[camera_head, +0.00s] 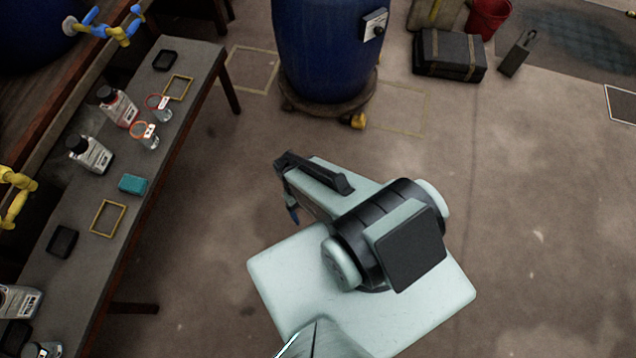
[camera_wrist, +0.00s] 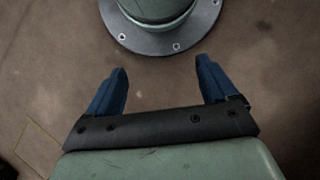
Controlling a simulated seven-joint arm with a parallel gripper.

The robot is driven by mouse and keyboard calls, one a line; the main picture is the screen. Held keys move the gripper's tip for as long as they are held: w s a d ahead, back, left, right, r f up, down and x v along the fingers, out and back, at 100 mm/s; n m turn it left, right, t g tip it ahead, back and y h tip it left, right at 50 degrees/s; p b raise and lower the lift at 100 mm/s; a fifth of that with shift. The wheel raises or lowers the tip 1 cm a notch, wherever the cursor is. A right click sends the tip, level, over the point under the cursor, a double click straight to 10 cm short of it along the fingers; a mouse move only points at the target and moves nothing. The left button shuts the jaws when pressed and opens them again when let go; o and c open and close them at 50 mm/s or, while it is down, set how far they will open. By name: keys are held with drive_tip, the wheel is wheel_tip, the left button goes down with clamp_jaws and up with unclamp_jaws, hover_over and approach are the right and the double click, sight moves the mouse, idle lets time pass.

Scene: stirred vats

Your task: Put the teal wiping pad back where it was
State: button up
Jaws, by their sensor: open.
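The teal wiping pad (camera_head: 133,185) lies on the long grey bench in the head view, between a white-grey bottle and a yellow outlined frame. My gripper (camera_head: 293,213) is well to the right of the bench, over the floor and apart from the pad. In the wrist view my gripper (camera_wrist: 162,88) shows two blue fingers spread apart with nothing between them. The pad is not in the wrist view.
The grey bench (camera_head: 137,222) carries bottles (camera_head: 90,153), beakers (camera_head: 145,135), black trays (camera_head: 62,241) and yellow frames (camera_head: 108,218). A blue vat (camera_head: 325,55) stands behind my gripper. The floor between bench and arm is clear.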

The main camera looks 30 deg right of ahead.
drive_tip(key=shift+m+g, duration=0.3)
drive_tip(key=shift+m, duration=0.1)
drive_tip(key=s, duration=0.1)
drive_tip(key=s+d, duration=0.1)
drive_tip(key=s, duration=0.3)
drive_tip(key=shift+s+d+r, duration=0.1)
drive_tip(key=shift+d+r, duration=0.15)
drive_tip(key=shift+d, duration=0.05)
idle(0.4)
